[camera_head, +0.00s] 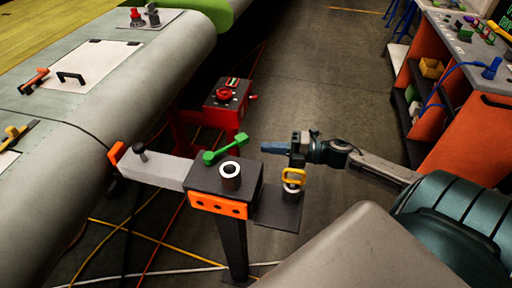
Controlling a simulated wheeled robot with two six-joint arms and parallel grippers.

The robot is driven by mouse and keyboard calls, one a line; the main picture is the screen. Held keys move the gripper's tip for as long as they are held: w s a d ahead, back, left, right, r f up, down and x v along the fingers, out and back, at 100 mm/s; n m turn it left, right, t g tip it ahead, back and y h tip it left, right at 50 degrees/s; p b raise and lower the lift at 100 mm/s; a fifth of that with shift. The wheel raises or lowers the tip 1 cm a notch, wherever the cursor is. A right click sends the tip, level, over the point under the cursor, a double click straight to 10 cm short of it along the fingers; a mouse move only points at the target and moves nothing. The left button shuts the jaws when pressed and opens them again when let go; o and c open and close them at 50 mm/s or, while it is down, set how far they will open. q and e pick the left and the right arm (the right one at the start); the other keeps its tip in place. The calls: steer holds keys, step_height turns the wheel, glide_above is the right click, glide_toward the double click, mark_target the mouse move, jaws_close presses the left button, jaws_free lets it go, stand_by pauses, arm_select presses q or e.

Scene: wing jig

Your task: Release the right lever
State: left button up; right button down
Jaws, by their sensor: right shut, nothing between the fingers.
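A green-handled lever (226,149) sits on top of a dark jig stand (210,187) at the middle of the view, its handle tilted up to the right. I cannot tell from this view whether it is locked. My right gripper (270,147) comes in from the right with its blue fingers pointing left, shut and empty. It is to the right of the green lever, and a gap shows between them. A yellow handle (294,174) shows just below my gripper, above a small side plate (279,213). My left gripper is not in view.
A grey arm with an orange end (116,153) reaches from the stand to the large grey wing (90,110). A red stand (228,98) is behind. An orange workbench (447,130) stands at right. Cables cross the floor.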

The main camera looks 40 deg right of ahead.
mark_target(241, 145)
steer(key=shift+p+x, duration=0.45)
steer(key=shift+x, duration=1.7)
